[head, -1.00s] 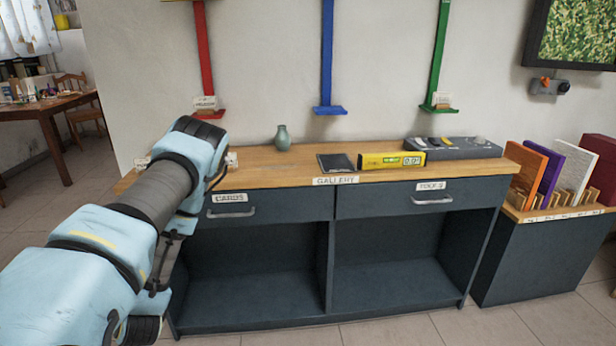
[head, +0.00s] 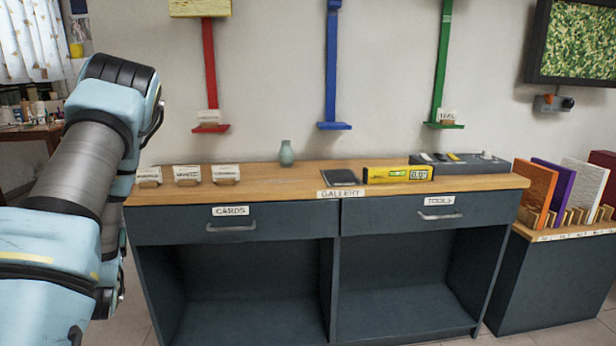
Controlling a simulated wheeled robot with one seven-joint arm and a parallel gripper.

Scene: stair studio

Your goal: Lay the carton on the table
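No carton can be made out in the head view. A wooden table (head: 28,132) with several small items on it stands at the far left, mostly hidden behind my arm and cut by the frame edge. My arm fills the left side of the picture, bent upward at a joint. My gripper does not show, so what it holds cannot be seen.
A dark counter with a wooden top (head: 265,186) stands ahead, bearing three small cards, a vase (head: 286,154), a dark tablet (head: 342,176), a yellow level (head: 398,174) and a grey tray (head: 462,163). A rack of coloured panels (head: 567,231) stands right.

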